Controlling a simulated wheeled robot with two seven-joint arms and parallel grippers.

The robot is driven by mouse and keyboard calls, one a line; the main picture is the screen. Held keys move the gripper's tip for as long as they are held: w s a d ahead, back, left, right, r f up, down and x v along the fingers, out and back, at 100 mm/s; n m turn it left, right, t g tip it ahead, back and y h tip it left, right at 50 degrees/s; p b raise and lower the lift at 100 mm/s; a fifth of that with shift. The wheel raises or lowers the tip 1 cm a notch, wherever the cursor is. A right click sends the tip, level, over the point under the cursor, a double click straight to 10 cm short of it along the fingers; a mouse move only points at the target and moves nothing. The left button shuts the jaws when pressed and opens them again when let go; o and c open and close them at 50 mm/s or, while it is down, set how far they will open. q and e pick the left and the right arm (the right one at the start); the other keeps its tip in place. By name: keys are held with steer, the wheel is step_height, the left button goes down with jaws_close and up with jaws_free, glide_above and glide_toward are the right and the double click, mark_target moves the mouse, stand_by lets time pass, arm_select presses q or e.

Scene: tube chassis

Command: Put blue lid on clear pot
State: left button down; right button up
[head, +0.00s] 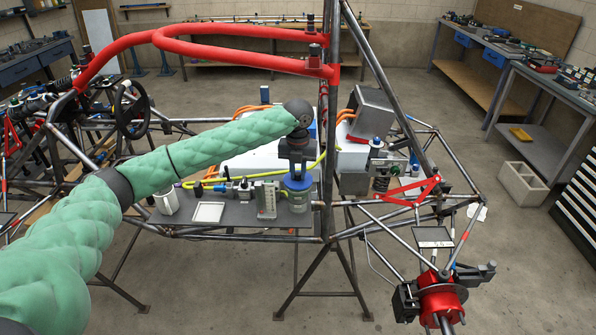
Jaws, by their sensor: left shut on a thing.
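My left gripper (297,172) points straight down over the right part of the grey shelf. It is shut on the blue lid (298,182). The lid sits at the mouth of the clear pot (298,202), which stands upright on the shelf. From this angle I cannot tell whether the lid is seated flat or just above the rim. The fingertips are small and partly hidden by the gripper body. My right gripper is not in view.
Next to the pot on the left stands a grey block with a gauge-like face (265,199). A white tray (208,212) and a white container (166,201) are further left. A yellow hose (250,176) runs behind. Steel frame tubes (327,150) rise close on the right.

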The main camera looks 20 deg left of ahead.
mark_target(298, 174)
arm_select(q)
steer(key=shift+f, duration=0.5)
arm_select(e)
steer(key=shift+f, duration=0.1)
arm_select(q)
steer(key=c, duration=1.6)
jaws_free()
